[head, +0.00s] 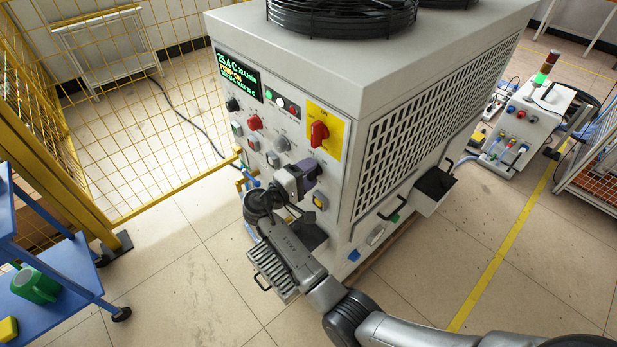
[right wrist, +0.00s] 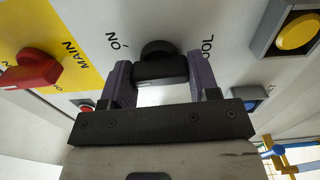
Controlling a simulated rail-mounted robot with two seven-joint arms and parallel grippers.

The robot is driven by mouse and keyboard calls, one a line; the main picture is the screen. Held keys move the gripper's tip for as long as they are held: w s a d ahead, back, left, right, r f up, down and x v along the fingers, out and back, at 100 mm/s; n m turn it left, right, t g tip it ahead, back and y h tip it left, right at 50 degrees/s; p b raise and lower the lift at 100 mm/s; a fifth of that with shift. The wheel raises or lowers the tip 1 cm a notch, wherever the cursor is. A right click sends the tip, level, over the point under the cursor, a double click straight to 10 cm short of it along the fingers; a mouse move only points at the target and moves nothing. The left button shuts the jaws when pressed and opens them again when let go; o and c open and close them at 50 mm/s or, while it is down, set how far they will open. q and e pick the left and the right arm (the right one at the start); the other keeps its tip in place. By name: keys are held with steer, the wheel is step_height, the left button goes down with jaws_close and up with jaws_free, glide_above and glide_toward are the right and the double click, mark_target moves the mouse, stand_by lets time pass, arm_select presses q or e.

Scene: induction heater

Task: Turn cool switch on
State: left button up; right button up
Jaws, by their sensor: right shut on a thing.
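The cool switch is a black rotary knob (right wrist: 158,55) on the cabinet's pale front panel, with part of the lettering "COOL" and an "ON" mark beside it in the right wrist view. My right gripper (right wrist: 160,82) has its two purple fingers on either side of this knob and is shut on it. In the head view my right gripper (head: 303,176) is at the panel, below the yellow plate, and hides the cool switch. My left gripper is not in view.
A red main switch (head: 319,133) on a yellow plate is close by; it also shows in the right wrist view (right wrist: 35,72). A yellow button (right wrist: 298,32) is on the other side. Other knobs and a lit display (head: 238,76) share the panel. A yellow fence (head: 165,120) stands left.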

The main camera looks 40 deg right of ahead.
steer(key=shift+m+b, duration=0.6)
steer(key=shift+m, duration=0.6)
steer(key=o, duration=0.9)
